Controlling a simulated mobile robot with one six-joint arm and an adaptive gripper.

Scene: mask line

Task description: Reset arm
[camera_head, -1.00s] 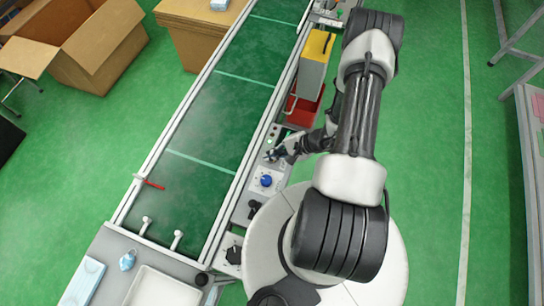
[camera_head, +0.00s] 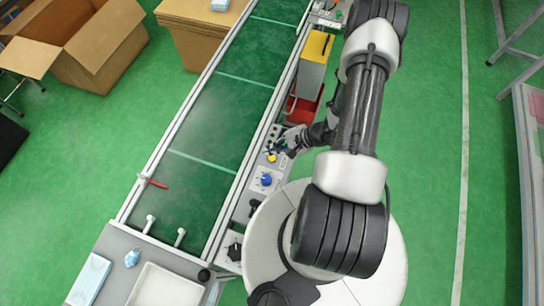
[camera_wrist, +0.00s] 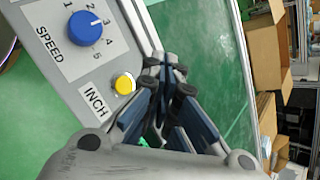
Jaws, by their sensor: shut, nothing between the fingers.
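My gripper (camera_wrist: 166,75) is shut and empty in the wrist view, its fingertips together just beside the yellow INCH button (camera_wrist: 124,84) on the grey control panel. Whether the tips touch the panel cannot be told. In the head view my gripper (camera_head: 278,146) is small and sits over the panel strip along the conveyor's right side, with the yellow button (camera_head: 271,158) just below it. My arm reaches up and folds back down to the panel.
The blue SPEED dial (camera_head: 266,179) shows near the button, and black knobs sit lower on the strip. The green conveyor belt (camera_head: 210,130) runs along the left. A red bin (camera_head: 305,108) stands above the gripper. Open cardboard boxes (camera_head: 98,50) are at upper left.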

